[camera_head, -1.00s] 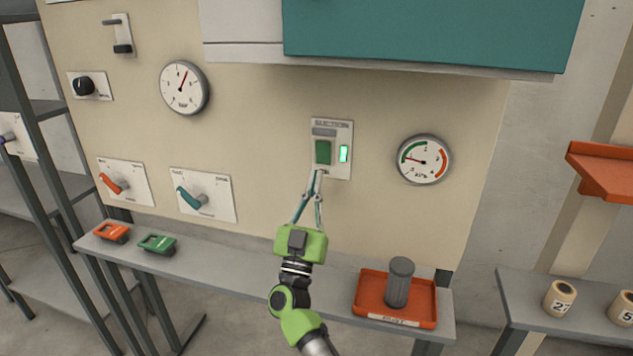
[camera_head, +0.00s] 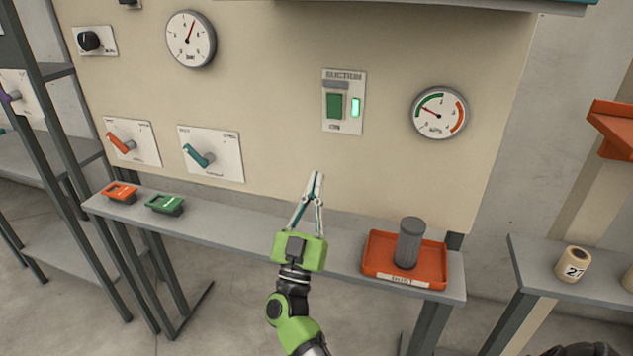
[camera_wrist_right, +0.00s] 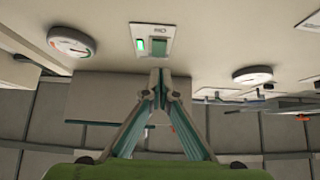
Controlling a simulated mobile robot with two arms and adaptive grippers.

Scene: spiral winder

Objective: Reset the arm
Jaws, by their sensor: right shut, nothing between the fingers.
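My right gripper (camera_head: 315,182) is shut and empty. It stands in front of the beige panel, below the suction switch plate (camera_head: 343,100) and apart from it. The plate carries a green rocker and a lit green lamp (camera_head: 355,107). In the right wrist view the shut fingertips (camera_wrist_right: 159,76) point toward the panel, and the switch plate (camera_wrist_right: 152,42) shows beyond them. My left gripper is not in view.
A gauge (camera_head: 439,112) is right of the switch; another gauge (camera_head: 190,39) is upper left. An orange lever (camera_head: 121,143) and a teal lever (camera_head: 196,155) sit left. The grey shelf (camera_head: 240,228) holds an orange tray (camera_head: 378,256) with a dark cylinder (camera_head: 409,243).

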